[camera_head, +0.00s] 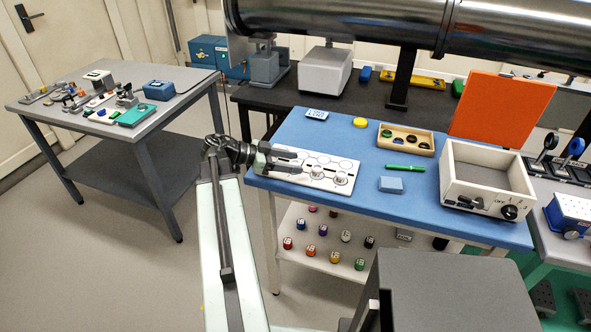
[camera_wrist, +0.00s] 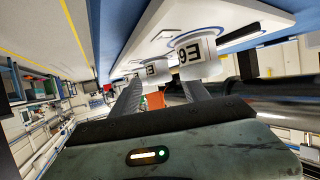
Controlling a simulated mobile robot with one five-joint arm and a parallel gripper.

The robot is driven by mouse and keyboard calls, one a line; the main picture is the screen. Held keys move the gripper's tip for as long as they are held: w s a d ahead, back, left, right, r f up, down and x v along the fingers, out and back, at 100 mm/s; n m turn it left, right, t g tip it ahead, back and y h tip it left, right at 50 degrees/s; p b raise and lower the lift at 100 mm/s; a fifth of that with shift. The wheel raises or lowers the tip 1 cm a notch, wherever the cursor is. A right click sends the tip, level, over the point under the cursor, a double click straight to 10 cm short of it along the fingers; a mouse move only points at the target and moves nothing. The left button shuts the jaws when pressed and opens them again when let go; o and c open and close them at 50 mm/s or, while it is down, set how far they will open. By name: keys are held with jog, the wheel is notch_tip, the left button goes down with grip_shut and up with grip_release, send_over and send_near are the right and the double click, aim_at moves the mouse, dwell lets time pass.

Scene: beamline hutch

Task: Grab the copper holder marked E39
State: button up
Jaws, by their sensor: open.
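Two short round holders with white labels stand on a white plate (camera_head: 290,160) on the blue-topped table: one on the left (camera_head: 317,171), one on the right (camera_head: 340,178). My gripper (camera_head: 265,160) is at the plate's left end, short of both. The wrist view is upside down. There the larger holder (camera_wrist: 197,57) is by the right fingertip; its turned label seems to end in 39, with the rest hidden. The smaller holder (camera_wrist: 153,71) shows beyond, between the fingers; its label is too small to read. My gripper (camera_wrist: 165,88) is open and empty. No copper colour is clear.
A wooden tray (camera_head: 406,139), a green pen (camera_head: 405,168), a blue block (camera_head: 391,184) and a white control box (camera_head: 484,180) share the tabletop. Several coloured vials stand on the shelf (camera_head: 320,259) below. A large steel pipe (camera_head: 340,18) runs overhead.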

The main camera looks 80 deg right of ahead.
jog(key=shift+x, duration=1)
grip_shut()
